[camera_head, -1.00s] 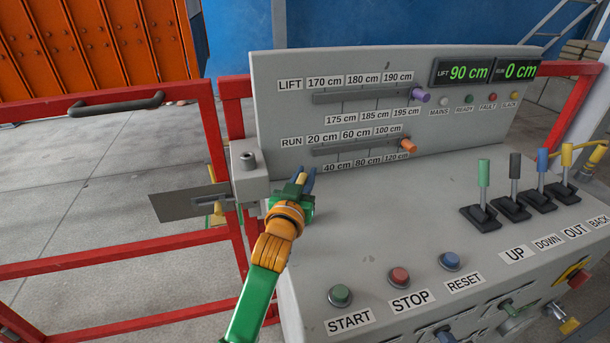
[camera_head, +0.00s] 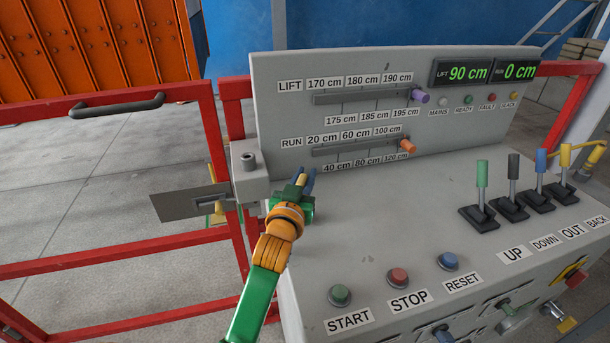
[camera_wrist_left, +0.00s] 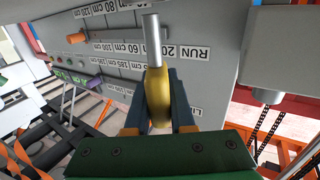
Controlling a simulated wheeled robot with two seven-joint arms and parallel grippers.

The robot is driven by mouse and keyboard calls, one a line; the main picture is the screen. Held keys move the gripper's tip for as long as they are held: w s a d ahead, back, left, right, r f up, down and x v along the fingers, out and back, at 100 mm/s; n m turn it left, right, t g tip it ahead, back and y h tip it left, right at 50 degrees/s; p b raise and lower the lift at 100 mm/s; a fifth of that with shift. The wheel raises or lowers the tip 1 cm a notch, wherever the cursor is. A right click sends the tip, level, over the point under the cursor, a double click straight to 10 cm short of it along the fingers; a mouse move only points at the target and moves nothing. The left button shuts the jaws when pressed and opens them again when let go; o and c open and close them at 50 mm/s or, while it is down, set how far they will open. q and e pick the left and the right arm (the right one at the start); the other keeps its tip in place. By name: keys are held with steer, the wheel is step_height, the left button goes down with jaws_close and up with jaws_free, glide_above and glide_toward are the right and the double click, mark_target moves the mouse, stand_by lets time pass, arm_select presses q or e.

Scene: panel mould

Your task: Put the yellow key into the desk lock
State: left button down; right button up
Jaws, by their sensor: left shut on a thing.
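My left gripper (camera_head: 302,182) is shut on the yellow key at the left end of the desk, in front of the upright panel. In the left wrist view the key's yellow body (camera_wrist_left: 158,97) sits between the blue fingers. Its round grey shaft (camera_wrist_left: 151,40) sticks out beyond the fingertips. In the head view the fingers hide most of the key. A round metal fitting with a yellow plate (camera_head: 568,325) shows low on the desk's front at the right; I cannot tell whether it is the desk lock. My right gripper is not clearly seen.
A grey box (camera_head: 248,180) with a cylinder on top stands left of my gripper, beside the red gate rail (camera_head: 105,107). Several levers (camera_head: 513,185) rise on the desk's right. START, STOP and RESET buttons (camera_head: 398,278) line its front. The desk's middle (camera_head: 390,210) is clear.

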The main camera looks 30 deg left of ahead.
arm_select(q)
steer(key=shift+f+b, duration=0.55)
steer(key=shift+f, duration=0.15)
steer(key=c, duration=0.7)
jaws_free()
steer(key=b+v, duration=0.1)
steer(key=v, duration=0.6)
steer(key=shift+s, duration=0.15)
